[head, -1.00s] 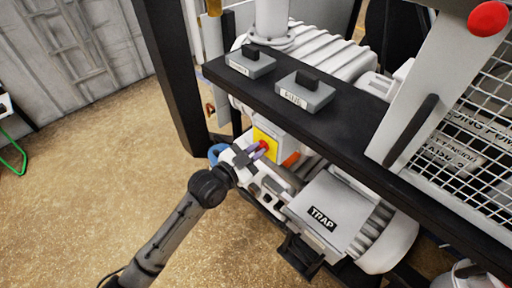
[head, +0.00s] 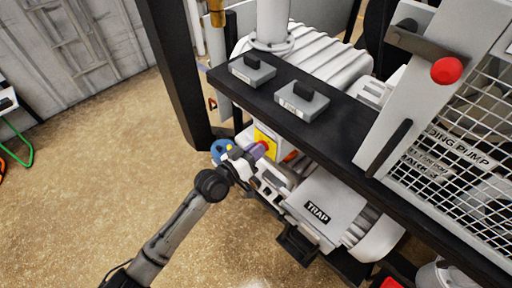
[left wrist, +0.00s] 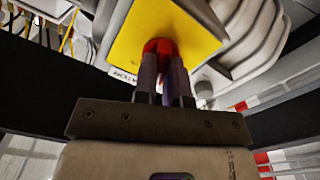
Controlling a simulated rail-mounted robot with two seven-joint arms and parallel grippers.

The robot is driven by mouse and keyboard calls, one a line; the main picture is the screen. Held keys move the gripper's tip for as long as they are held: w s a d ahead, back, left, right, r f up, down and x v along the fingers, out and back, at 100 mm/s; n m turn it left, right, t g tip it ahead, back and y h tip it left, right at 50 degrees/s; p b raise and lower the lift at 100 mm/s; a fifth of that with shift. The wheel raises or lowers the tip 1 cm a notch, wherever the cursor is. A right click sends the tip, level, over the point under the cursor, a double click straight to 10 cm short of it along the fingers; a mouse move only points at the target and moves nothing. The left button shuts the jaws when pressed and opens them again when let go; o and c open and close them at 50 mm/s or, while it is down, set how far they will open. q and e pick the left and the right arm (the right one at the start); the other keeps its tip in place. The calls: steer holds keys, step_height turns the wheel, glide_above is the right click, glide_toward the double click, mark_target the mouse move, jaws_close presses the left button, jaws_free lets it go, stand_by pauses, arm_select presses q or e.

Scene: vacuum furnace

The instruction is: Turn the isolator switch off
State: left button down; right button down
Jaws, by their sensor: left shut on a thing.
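The isolator switch is a yellow plate (head: 266,138) with a red knob (head: 262,147) on a light grey box, low under the black shelf in the head view. My left gripper (head: 254,152) is at the knob. In the left wrist view the yellow plate (left wrist: 185,28) fills the top, and the red knob (left wrist: 158,46) sits between the two fingers of my left gripper (left wrist: 162,72). The fingers are shut on the knob and hide most of it, so its angle cannot be told. My right gripper is not in view.
A black shelf (head: 345,125) with two grey switch boxes (head: 302,100) runs above the isolator. A box marked TRAP (head: 325,200) stands right of my left gripper. A mesh guard (head: 465,150) is at the right. Open floor (head: 80,200) lies at the left.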

arm_select(q)
steer(key=shift+n, duration=0.5)
stand_by(0.3)
steer(key=c, duration=1.2)
jaws_free()
steer(key=p+v, duration=0.2)
steer(key=v, duration=1.2)
steer(key=shift+w, duration=0.1)
